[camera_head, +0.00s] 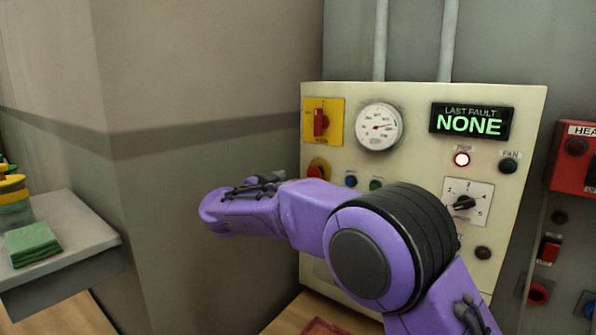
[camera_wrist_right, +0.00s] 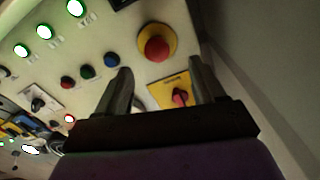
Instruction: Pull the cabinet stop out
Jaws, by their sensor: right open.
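The cabinet stop, a red mushroom button on a round yellow base, shows on the left side of the cream panel in the head view (camera_head: 317,170). In the right wrist view the stop (camera_wrist_right: 157,45) lies just beyond the fingertips, roughly centred between them. My right gripper (camera_wrist_right: 160,66) is open and empty, its two dark fingers spread apart. The gap to the panel is hard to judge. In the head view my purple right arm crosses in front of the panel; its fingers cannot be made out there. My left gripper is in neither view.
A yellow plate with a red rotary switch (camera_head: 321,122) sits above the stop; it also shows between the fingers in the wrist view (camera_wrist_right: 179,95). A gauge (camera_head: 379,127), fault display (camera_head: 470,122) and selector knob (camera_head: 464,203) share the panel. A shelf (camera_head: 75,250) stands left.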

